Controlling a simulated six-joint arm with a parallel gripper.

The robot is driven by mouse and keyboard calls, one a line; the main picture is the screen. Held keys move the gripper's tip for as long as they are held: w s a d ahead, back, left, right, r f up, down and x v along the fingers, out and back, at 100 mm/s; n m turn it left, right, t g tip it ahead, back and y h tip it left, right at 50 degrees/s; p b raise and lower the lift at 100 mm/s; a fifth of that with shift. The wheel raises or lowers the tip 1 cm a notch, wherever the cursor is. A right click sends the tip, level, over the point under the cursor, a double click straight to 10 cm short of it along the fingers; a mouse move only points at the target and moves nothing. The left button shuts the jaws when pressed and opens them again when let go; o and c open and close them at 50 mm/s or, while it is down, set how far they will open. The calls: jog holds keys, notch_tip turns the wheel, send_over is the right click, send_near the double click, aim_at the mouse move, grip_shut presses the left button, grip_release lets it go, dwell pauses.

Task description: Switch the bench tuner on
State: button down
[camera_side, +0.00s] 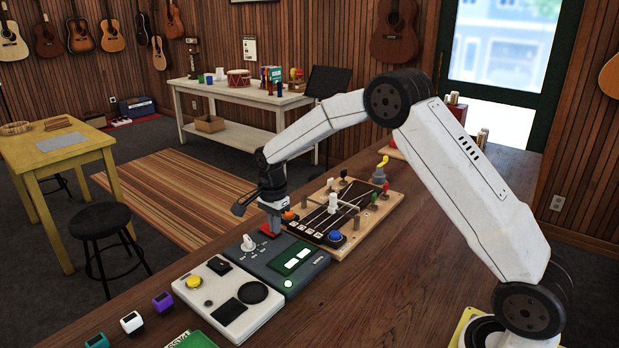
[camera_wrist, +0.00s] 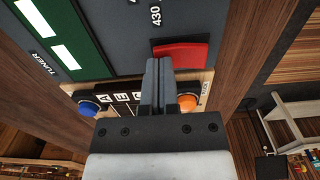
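The bench tuner (camera_side: 308,268) is a dark grey box on the wooden bench, with a white knob (camera_side: 248,243) and a green display (camera_side: 298,258) with two pale windows. A pale green round spot (camera_side: 288,284) is near its front corner. Its red switch (camera_wrist: 182,54) shows in the wrist view near the tuner's edge, partly covered by my fingers. My gripper (camera_wrist: 157,62) is shut, its two fingers together and empty, with the tips at the switch. In the side view my gripper (camera_side: 271,228) points down over it. I cannot tell whether the tips touch the switch.
A wooden board (camera_side: 365,215) with strings, pegs, a blue button (camera_side: 335,237) and an orange part (camera_wrist: 187,103) adjoins the tuner behind. A cream box (camera_side: 225,300) with a yellow button stands in front. Small coloured clip-on blocks (camera_side: 131,322) lie near the bench's left edge.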

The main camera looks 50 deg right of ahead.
jog(key=shift+r, duration=3.5)
jog(key=s+a+n, duration=0.1)
jog(key=s+n, duration=0.2)
jog(key=s, duration=0.1)
jog(key=s+a+f+n+t, duration=0.1)
jog(key=s+n, duration=0.2)
jog(key=s, duration=0.1)
jog(key=s+a+f+n, duration=0.1)
jog(key=s+a+n, duration=0.1)
jog(key=s+n, duration=0.2)
jog(key=shift+s+f, duration=0.1)
jog(key=shift+s, duration=0.1)
jog(key=s+f+n, duration=0.1)
jog(key=s+n, duration=0.1)
jog(key=s, duration=0.2)
jog(key=s+a+f+n+t, duration=0.1)
jog(key=s+n, duration=0.2)
jog(key=s, duration=0.1)
jog(key=s+a+f+n, duration=0.1)
jog(key=s+n, duration=0.2)
jog(key=s, duration=0.1)
jog(key=shift+s+t, duration=0.15)
jog(key=shift+t, duration=0.15)
